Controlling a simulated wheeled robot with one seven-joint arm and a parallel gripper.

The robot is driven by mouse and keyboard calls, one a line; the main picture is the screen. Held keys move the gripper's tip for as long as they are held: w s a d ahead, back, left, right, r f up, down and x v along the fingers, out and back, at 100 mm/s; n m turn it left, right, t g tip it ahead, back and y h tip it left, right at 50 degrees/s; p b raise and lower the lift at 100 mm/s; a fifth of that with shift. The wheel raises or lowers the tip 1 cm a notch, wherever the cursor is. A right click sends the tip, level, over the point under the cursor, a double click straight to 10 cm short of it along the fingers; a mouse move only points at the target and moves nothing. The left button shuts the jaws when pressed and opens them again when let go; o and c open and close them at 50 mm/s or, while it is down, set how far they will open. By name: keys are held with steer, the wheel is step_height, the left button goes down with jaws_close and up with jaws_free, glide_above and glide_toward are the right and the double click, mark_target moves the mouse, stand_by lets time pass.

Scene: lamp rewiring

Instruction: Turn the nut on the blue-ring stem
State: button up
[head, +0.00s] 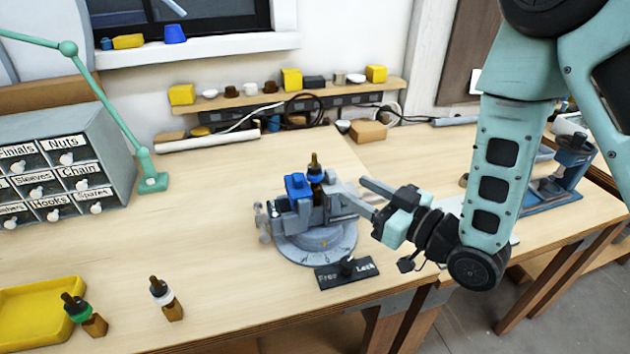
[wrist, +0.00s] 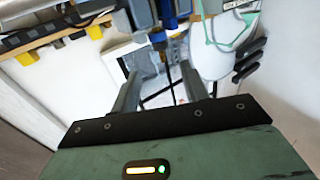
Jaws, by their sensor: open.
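The blue-ring stem (head: 315,172) stands upright in the blue and grey vise (head: 297,190), with a dark and brass top above its blue ring. The stem (wrist: 158,42) also shows in the wrist view, its dark thin end pointing between my fingers. My gripper (head: 358,194) is open, just right of the vise at about the stem's height. In the wrist view its two fingers (wrist: 160,78) are spread with a gap on both sides of the stem's line; I see no contact. The nut cannot be made out clearly.
The vise sits on a round grey turntable (head: 318,247) with a Free/Lock lever plate (head: 347,273) in front. A white-ring stem (head: 166,298), green-ring stem (head: 84,314) and yellow tray (head: 40,310) are at front left. Labelled drawers (head: 65,160) stand left. The bench between is clear.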

mark_target(319, 169)
steer(key=p+x, duration=0.4)
steer(key=x, duration=0.6)
steer(key=shift+w+a, duration=0.1)
steer(key=shift+a, duration=0.1)
steer(key=shift+w+a, duration=0.45)
steer(key=shift+w, duration=0.05)
steer(key=shift+f, duration=0.1)
steer(key=c, duration=1)
